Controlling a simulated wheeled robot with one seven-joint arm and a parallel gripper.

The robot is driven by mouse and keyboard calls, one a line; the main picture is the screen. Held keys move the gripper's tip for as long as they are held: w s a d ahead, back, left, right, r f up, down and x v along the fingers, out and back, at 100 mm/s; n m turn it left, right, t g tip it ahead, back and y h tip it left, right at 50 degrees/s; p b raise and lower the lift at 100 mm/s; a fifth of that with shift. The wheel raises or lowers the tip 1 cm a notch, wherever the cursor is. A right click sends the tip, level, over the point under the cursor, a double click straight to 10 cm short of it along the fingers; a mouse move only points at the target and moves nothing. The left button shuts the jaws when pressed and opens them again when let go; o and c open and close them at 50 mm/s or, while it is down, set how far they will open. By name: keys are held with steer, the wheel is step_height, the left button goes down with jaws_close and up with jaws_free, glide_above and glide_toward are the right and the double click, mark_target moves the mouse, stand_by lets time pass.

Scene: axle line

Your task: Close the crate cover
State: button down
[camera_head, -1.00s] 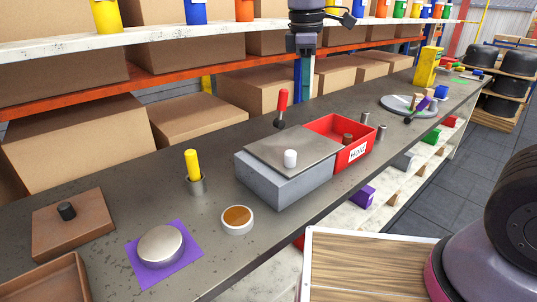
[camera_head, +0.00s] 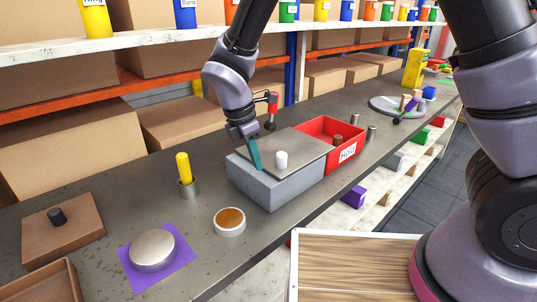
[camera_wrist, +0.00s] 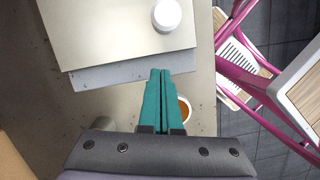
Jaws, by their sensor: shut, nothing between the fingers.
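The crate (camera_head: 280,190) is a grey box on the bench, with a flat grey cover (camera_head: 290,144) bearing a white knob (camera_head: 281,159). The cover lies on top, apparently shifted so that a strip of crate shows along its left edge. In the wrist view the cover (camera_wrist: 115,30) looks pale, with the grey crate strip (camera_wrist: 110,78) below it. My gripper (camera_head: 256,166) is over the crate's left end, beside the cover's edge. In the wrist view the teal fingers (camera_wrist: 160,75) are together and empty, overlapping the strip. Whether they touch anything is unclear.
A red bin (camera_head: 345,149) marked Hold stands right of the crate, and a red-handled lever (camera_head: 271,104) stands behind. A yellow peg in a cup (camera_head: 184,170), an orange-filled dish (camera_head: 229,221) and a silver disc (camera_head: 153,248) on a purple mat lie left.

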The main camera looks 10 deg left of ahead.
steer(key=shift+w+d+r, duration=0.1)
steer(key=shift+w+d, duration=0.4)
steer(key=shift+d, duration=0.25)
steer(key=shift+w+d+r, duration=0.1)
steer(key=shift+w+d, duration=0.4)
steer(key=shift+d, duration=0.25)
steer(key=w+d, duration=0.4)
steer(key=w, duration=0.1)
steer(key=w+d, duration=1)
steer(key=w, duration=0.1)
steer(key=shift+d, duration=0.1)
